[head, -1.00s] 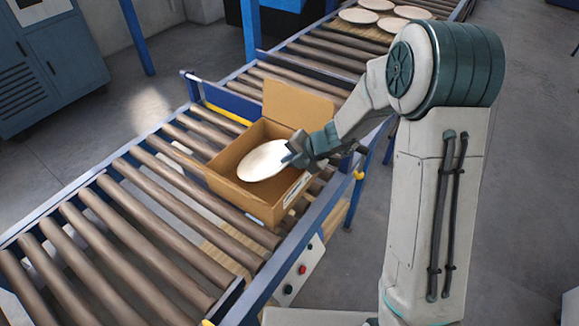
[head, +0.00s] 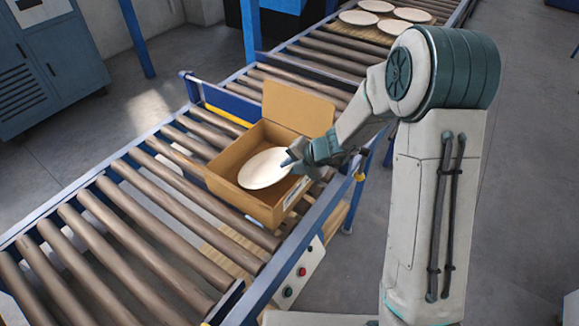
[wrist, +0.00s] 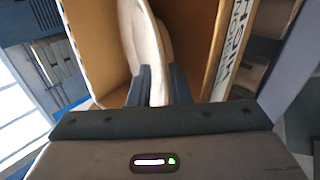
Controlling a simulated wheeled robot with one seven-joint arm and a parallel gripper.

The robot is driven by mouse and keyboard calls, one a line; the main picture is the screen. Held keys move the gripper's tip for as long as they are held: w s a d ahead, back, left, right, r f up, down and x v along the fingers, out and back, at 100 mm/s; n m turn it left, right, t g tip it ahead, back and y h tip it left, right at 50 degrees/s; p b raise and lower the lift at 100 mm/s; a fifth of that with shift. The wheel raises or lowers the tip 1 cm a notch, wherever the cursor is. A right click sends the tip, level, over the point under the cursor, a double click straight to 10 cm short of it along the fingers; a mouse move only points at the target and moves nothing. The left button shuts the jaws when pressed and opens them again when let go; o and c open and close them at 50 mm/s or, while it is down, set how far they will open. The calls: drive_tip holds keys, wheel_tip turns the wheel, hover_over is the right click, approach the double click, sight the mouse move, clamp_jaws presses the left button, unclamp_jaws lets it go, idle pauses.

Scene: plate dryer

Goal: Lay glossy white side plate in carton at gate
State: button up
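The white side plate (head: 265,168) is tilted inside the mouth of the open cardboard carton (head: 236,198) on the roller conveyor. My gripper (head: 290,162) is at the plate's right edge, over the carton's right wall. In the wrist view my gripper's two fingers (wrist: 158,87) pinch the rim of the plate (wrist: 148,45), with the carton's inner wall (wrist: 95,40) beside it. The plate's lower edge and whether it touches the carton floor cannot be told.
The carton's raised flap (head: 297,108) stands at its far side. A blue gate with a yellow strip (head: 228,115) is just behind the carton. Several plates (head: 376,6) lie on a board farther up the conveyor. A control box (head: 297,278) hangs on the near rail.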

drive_tip(key=p+v, duration=0.2)
drive_tip(key=v, duration=1)
drive_tip(key=s+d+r+m+h, duration=0.2)
drive_tip(key=s+d+r+m, duration=0.1)
drive_tip(key=s+m, duration=0.4)
drive_tip(key=s+d+r+m+h, duration=0.3)
drive_tip(key=s+m, duration=0.4)
drive_tip(key=m, duration=0.6)
drive_tip(key=s+d+r+m+h, duration=0.2)
drive_tip(key=s+d+r+m, duration=0.3)
drive_tip(key=m, duration=0.5)
drive_tip(key=shift+s+d+m+g, duration=0.3)
drive_tip(key=shift+s+d+m, duration=0.1)
drive_tip(key=shift+s, duration=1)
drive_tip(key=shift+a, duration=0.1)
